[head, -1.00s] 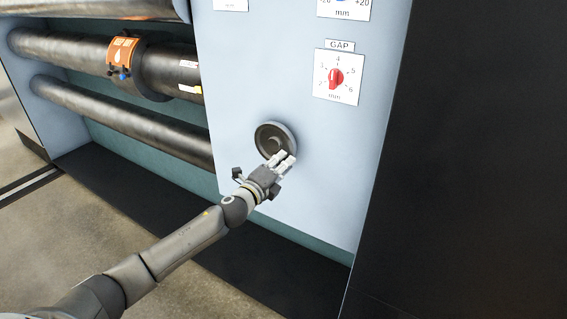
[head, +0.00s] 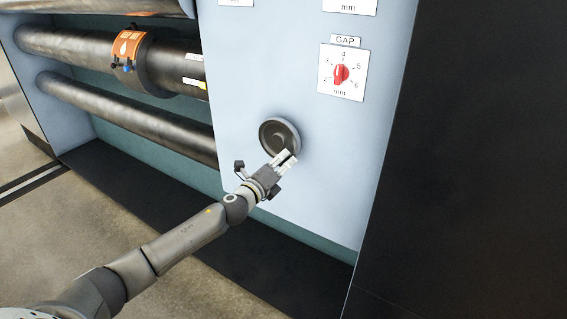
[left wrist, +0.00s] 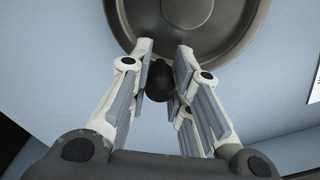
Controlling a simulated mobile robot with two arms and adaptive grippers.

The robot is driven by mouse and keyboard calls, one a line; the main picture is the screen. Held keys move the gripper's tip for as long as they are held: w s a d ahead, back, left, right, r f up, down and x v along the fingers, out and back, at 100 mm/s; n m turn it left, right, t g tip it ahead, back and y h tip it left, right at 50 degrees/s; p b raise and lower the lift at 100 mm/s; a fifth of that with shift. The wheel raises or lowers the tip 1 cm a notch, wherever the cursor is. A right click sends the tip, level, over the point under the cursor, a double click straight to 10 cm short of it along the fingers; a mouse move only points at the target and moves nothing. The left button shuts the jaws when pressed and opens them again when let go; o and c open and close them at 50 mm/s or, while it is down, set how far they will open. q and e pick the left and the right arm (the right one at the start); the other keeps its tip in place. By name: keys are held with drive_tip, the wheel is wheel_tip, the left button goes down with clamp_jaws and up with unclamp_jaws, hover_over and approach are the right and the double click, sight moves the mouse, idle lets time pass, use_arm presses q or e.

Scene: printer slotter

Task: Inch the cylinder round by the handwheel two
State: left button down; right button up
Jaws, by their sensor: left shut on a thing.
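The handwheel (head: 279,136) is a dark grey disc on the pale blue machine panel. Its lower part also shows in the left wrist view (left wrist: 240,35). A black knob (left wrist: 160,82) on the lower rim of the wheel sits between the fingers of my left gripper (left wrist: 162,62). My left gripper (head: 287,157) is shut on this knob at the wheel's lower edge in the head view. The fingers hide part of the rim there. The cylinder (head: 190,68) that the wheel may drive is a black roller at left; the link is hidden. My right gripper is not in view.
A GAP dial (head: 341,75) with a red knob is above right of the wheel. An orange-labelled collar (head: 130,48) with small knobs sits on the upper roller. A dark panel (head: 470,180) stands at right. The panel around the wheel is clear.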

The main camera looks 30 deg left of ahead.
use_arm(q)
drive_tip(key=c, duration=1.4)
unclamp_jaws()
drive_tip(key=shift+s+d+f, duration=0.1)
drive_tip(key=shift+d+f, duration=0.15)
drive_tip(key=shift+f, duration=0.05)
drive_tip(key=shift+c, duration=0.2)
drive_tip(key=shift+o, duration=0.7)
drive_tip(key=shift+a+r, duration=0.1)
drive_tip(key=shift+r, duration=0.05)
drive_tip(key=s+a, duration=0.1)
drive_tip(key=s, duration=1.1)
